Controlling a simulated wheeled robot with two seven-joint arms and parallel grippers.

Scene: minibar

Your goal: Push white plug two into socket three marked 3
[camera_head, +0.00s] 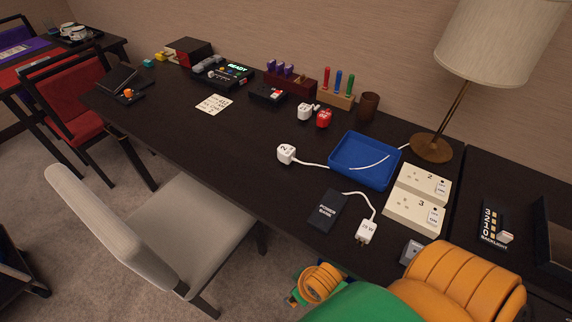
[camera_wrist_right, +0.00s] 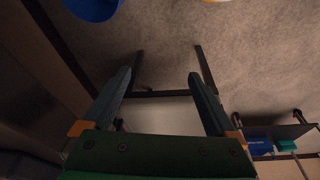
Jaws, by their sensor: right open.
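A white plug marked 2 (camera_head: 286,154) lies on the dark desk, left of the blue tray (camera_head: 338,171). Its white cord runs right to the tray. The socket block marked 3 (camera_head: 401,216) sits at the desk's right front, just in front of the block marked 2 (camera_head: 412,178). Each block has outlet holes on its left part and a labelled switch plate on its right. No plug is in either block. My right gripper (camera_wrist_right: 160,75) is open and empty in the right wrist view, over carpet and dark furniture legs. My left gripper is not in view.
A white plug with metal prongs (camera_head: 366,232) lies left of block 3, corded near the black power bank (camera_head: 327,211). A lamp (camera_head: 431,148) stands behind the blocks. A chair (camera_head: 190,225) stands at the front.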

